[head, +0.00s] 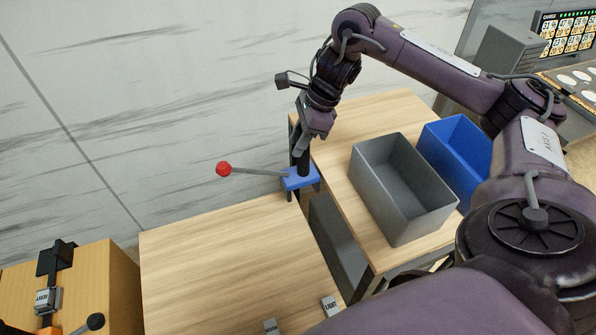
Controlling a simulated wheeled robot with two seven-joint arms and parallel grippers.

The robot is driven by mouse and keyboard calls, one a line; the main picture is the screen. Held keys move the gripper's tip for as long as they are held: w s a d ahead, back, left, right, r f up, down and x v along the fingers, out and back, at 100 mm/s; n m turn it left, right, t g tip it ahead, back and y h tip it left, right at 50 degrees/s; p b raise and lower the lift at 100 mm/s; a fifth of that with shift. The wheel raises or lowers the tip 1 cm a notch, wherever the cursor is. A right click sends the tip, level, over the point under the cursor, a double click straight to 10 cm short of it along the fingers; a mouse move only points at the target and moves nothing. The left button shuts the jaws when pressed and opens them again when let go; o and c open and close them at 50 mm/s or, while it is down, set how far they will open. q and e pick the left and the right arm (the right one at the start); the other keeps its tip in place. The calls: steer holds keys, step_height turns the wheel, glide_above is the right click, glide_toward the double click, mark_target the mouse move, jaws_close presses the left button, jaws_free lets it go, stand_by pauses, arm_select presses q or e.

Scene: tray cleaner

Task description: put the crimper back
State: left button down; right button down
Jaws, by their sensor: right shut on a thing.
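The crimper (299,181) looks like a small blue block with short dark legs and a long thin grey lever that ends in a red ball (223,169). The lever points left. My right gripper (301,162) comes down from above and is shut on the upper part of the crimper; its fingers hide the grip itself. The crimper is at the back right corner of the front wooden table (215,255), by the gap beside the other table. I cannot tell whether it touches the tabletop. My left gripper is not in view.
A grey open bin (368,193) and a blue open bin (441,128) stand on the right wooden table (335,150). Small labelled blocks (329,307) sit at the front table's near edge. An orange and black device (48,298) stands at lower left. The front table's middle is clear.

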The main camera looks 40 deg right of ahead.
mark_target(297, 169)
step_height(297, 169, down, 8)
steer(key=shift+f+b, duration=0.1)
steer(key=shift+b, duration=1)
steer(key=shift+f, duration=0.4)
steer(key=c, duration=1.1)
jaws_free()
steer(key=shift+r, duration=0.1)
steer(key=p+v, duration=0.3)
steer(key=v, duration=0.8)
steer(key=shift+r+p, duration=0.35)
steer(key=shift+r, duration=0.05)
